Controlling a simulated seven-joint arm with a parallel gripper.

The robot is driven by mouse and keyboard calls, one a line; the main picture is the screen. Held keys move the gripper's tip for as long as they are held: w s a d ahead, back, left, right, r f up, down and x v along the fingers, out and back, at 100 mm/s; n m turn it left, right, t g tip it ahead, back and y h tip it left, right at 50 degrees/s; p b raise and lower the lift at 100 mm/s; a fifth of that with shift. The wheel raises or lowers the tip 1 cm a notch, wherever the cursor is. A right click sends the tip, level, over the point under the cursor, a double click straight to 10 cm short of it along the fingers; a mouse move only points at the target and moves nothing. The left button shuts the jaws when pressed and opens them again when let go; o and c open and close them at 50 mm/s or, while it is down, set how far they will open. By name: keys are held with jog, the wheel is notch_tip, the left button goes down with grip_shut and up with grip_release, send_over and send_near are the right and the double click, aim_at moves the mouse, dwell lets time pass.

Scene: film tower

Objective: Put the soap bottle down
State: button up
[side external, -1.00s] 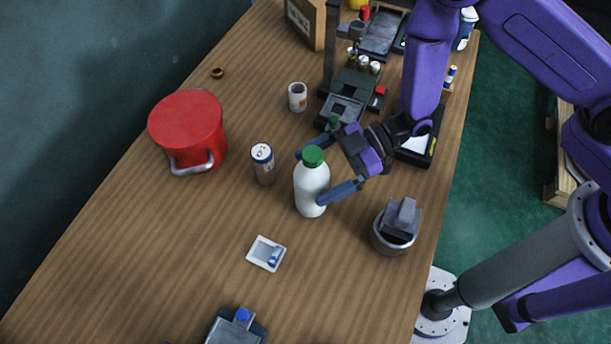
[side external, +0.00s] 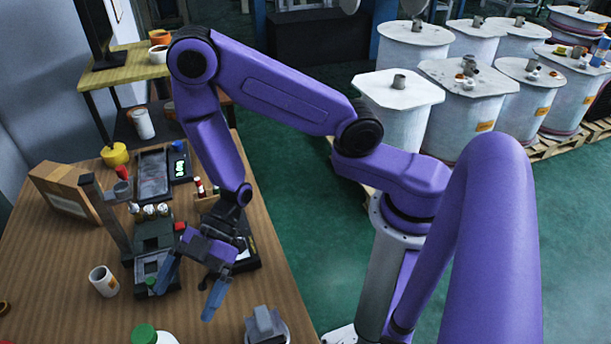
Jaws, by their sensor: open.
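The soap bottle (side external: 152,336) is white with a green cap. It shows at the bottom edge of the side view, and only its cap and shoulder are in frame; its base is cut off. My gripper (side external: 187,302) is open, with its two blue fingers spread and pointing down toward the front of the table. It is empty. The fingertips are behind and above the bottle in the picture, apart from it.
A white mug (side external: 103,281) stands left of my gripper. A dark device (side external: 155,240) with small cylinders on top is behind it. A metal pot (side external: 266,328) holding a grey block is at the front right.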

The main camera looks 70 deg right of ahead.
jog(key=d+r+m+t+h, duration=0.3)
jog(key=d+r+h, duration=0.45)
jog(key=d, duration=0.35)
jog(key=s+d+r+m+g+h, duration=0.1)
jog(key=s+d+r+h, duration=0.1)
jog(key=s+d+r, duration=0.2)
jog(key=s+d+r+m+g+h, duration=0.1)
jog(key=s+d+r, duration=0.3)
jog(key=s+d, duration=0.5)
jog(key=shift+s+m+g+h, duration=0.45)
jog(key=shift+s+h, duration=0.4)
jog(key=shift+s, duration=0.4)
